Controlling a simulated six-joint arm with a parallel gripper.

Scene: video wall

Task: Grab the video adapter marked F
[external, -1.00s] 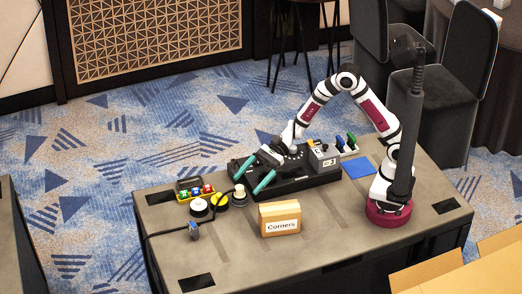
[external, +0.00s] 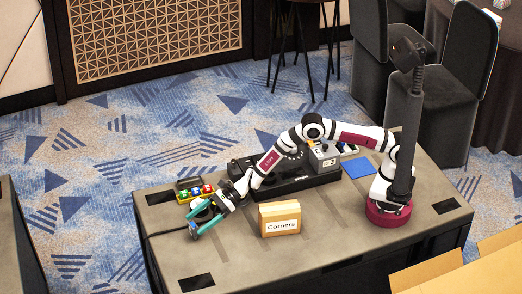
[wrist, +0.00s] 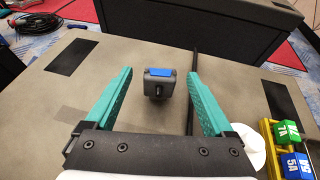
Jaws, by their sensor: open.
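A small dark grey adapter with a blue top (wrist: 159,82) stands on the table in the wrist view, between my two teal fingers and apart from both. A mark on it cannot be read. It also shows in the external view (external: 194,233), partly covered by my fingers at the left of the table. My gripper (external: 196,225) is open and reaches down over it. In the wrist view my gripper (wrist: 159,76) holds nothing.
A yellow tray with coloured blocks (wrist: 291,148) is beside my right finger. A white round item (wrist: 249,147) is nearer. A black cable (wrist: 191,80) runs close to the right finger. A box labelled Corners (external: 280,218) and a black console (external: 290,180) stand further right.

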